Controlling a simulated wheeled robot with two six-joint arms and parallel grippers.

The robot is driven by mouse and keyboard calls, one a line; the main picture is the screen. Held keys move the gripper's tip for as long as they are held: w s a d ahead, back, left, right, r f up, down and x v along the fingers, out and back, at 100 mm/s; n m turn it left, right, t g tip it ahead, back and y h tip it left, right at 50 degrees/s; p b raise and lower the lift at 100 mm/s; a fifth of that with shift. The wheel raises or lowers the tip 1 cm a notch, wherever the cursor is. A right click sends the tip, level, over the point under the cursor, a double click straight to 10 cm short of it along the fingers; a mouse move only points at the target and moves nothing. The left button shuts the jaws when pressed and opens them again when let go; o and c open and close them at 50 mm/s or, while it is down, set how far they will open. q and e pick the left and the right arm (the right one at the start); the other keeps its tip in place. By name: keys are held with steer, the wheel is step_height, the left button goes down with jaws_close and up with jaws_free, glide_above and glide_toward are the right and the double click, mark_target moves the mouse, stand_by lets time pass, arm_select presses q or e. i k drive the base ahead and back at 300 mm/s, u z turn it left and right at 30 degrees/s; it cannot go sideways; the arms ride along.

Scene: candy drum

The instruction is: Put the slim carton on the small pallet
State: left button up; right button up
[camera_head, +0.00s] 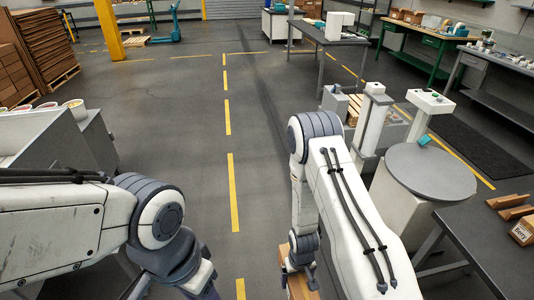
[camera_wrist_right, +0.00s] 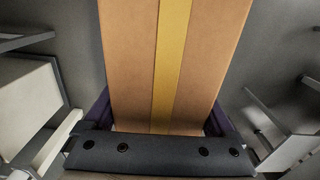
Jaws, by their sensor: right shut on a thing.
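A brown carton with a yellow tape stripe (camera_wrist_right: 174,62) fills the middle of the right wrist view. My right gripper (camera_wrist_right: 160,118) is shut on it, with a dark finger at each side of its near end. In the head view a strip of the carton (camera_head: 302,286) shows at the bottom edge, below my right arm, over the floor.
A round grey turntable (camera_head: 430,171) and a dark table (camera_head: 488,238) with small cartons stand at the right. Another pallet (camera_head: 135,42) lies far back.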

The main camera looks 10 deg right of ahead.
mark_target(355, 105)
steer(key=z, duration=0.05)
steer(key=i, duration=6.1)
steer(key=z, duration=2.4)
